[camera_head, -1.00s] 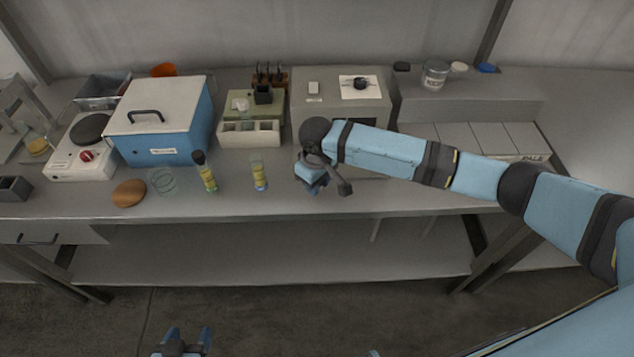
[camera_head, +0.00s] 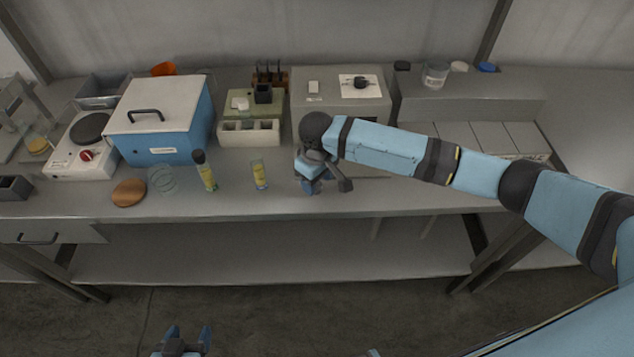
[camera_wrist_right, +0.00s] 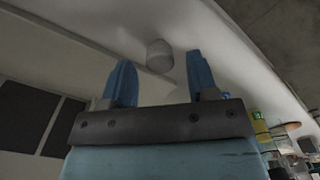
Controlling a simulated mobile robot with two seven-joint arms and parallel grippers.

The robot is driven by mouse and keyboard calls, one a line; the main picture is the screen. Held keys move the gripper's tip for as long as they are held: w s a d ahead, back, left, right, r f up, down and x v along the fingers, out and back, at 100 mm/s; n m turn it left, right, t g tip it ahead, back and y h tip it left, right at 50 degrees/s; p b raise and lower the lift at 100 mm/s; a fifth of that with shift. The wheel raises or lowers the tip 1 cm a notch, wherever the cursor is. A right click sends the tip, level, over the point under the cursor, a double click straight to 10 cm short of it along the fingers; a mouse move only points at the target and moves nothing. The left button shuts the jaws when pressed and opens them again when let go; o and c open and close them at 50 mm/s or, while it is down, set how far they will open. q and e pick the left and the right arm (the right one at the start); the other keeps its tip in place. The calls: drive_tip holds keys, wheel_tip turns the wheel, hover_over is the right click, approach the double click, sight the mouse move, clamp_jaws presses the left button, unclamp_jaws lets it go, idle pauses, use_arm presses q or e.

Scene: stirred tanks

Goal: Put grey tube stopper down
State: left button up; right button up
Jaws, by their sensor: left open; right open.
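The grey tube stopper (camera_wrist_right: 160,55) shows in the right wrist view, on the light bench top, just beyond and between my fingertips. My right gripper (camera_wrist_right: 161,80) is open, with a finger on each side and nothing clamped. In the head view my right gripper (camera_head: 311,188) is low over the front of the bench, right of the tubes; the stopper is hidden there. My left gripper (camera_head: 188,334) is open and empty at the bottom of the head view, away from the bench.
A dark-capped tube (camera_head: 206,173), a glass dish (camera_head: 162,180) and a brown disc (camera_head: 129,193) lie further left. A white rack (camera_head: 249,134) stands behind. The bench front right of my gripper is clear.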

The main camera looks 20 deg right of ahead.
sight(317, 184)
wheel_tip(317, 184, up, 10)
drive_tip(key=s+a+f+t+y, duration=0.3)
drive_tip(key=s+a+f, duration=0.1)
drive_tip(key=s+f, duration=0.15)
drive_tip(key=s+a+f+t+y, duration=0.2)
drive_tip(key=s+a+f+y, duration=0.15)
drive_tip(key=f, duration=0.35)
drive_tip(key=s+d+f+m+t+h, duration=0.1)
drive_tip(key=s+d+f+t, duration=0.2)
drive_tip(key=s+d, duration=0.2)
drive_tip(key=s+d+f+m+t+h, duration=0.1)
drive_tip(key=s+d, duration=0.4)
drive_tip(key=s, duration=0.5)
wheel_tip(317, 184, down, 2)
drive_tip(key=shift+s+d+f+m+t+h, duration=0.15)
drive_tip(key=shift+s+m+t+h, duration=0.3)
drive_tip(key=shift+t, duration=0.55)
drive_tip(key=shift+w, duration=0.1)
drive_tip(key=r+p, duration=0.5)
drive_tip(key=shift+d+r, duration=0.1)
drive_tip(key=shift+d, duration=0.1)
